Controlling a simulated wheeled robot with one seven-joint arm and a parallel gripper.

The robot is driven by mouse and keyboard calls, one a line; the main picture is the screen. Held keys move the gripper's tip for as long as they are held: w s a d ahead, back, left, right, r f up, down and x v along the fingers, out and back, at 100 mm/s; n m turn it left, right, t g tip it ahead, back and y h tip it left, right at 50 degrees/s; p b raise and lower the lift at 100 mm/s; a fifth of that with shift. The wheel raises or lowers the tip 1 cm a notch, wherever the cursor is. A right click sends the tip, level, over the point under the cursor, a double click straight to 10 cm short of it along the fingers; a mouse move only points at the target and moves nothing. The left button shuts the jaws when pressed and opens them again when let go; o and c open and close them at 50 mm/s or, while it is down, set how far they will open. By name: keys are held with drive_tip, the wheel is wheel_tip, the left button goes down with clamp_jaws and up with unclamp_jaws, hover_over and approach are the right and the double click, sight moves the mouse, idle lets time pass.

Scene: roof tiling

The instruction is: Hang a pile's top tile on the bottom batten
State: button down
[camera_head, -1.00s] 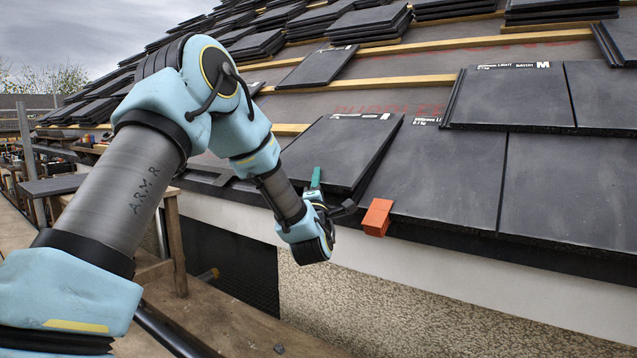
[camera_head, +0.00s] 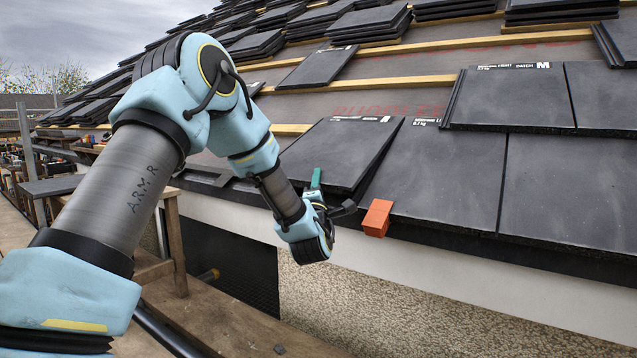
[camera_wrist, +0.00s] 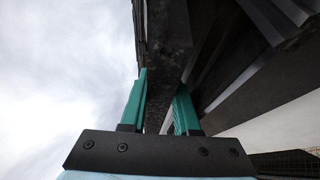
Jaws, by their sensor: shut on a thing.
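My gripper (camera_head: 316,182) is at the eave, its green fingers shut on the lower edge of a dark grey tile (camera_head: 335,150). In the wrist view the fingers (camera_wrist: 162,88) stand either side of the tile's dark edge. The tile lies along the roof slope, its right edge against or slightly over the neighbouring laid tile (camera_head: 440,175); I cannot tell which. Its top edge, with white print, is about level with the lowest visible batten (camera_head: 290,129). Whether it touches that batten is hidden. Piles of tiles (camera_head: 370,22) stand higher on the roof.
An orange block (camera_head: 377,217) sits at the eave just right of my gripper. A single tile (camera_head: 318,67) lies higher up across the middle batten (camera_head: 430,80). Laid tiles fill the right. A wooden scaffold deck (camera_head: 215,315) runs below, beside the rendered wall.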

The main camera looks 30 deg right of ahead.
drive_tip(key=shift+a, duration=0.1)
drive_tip(key=c, duration=0.6)
unclamp_jaws()
drive_tip(key=shift+o, duration=0.2)
drive_tip(key=shift+s+f, duration=0.1)
drive_tip(key=shift+f, duration=0.1)
drive_tip(key=b+v, duration=0.3)
drive_tip(key=v, duration=0.4)
drive_tip(key=shift+s, duration=0.2)
drive_tip(key=shift+a, duration=0.15)
drive_tip(key=shift+s+a+r+p, duration=0.2)
drive_tip(key=shift+a+r+p, duration=0.15)
drive_tip(key=shift+r, duration=0.4)
drive_tip(key=shift+s+a+r+p, duration=0.2)
drive_tip(key=shift+a+r+p, duration=0.2)
drive_tip(key=shift+r, duration=0.3)
drive_tip(key=shift+s+a+r+p, duration=0.2)
drive_tip(key=shift+a+r+p, duration=0.15)
drive_tip(key=shift+r, duration=0.4)
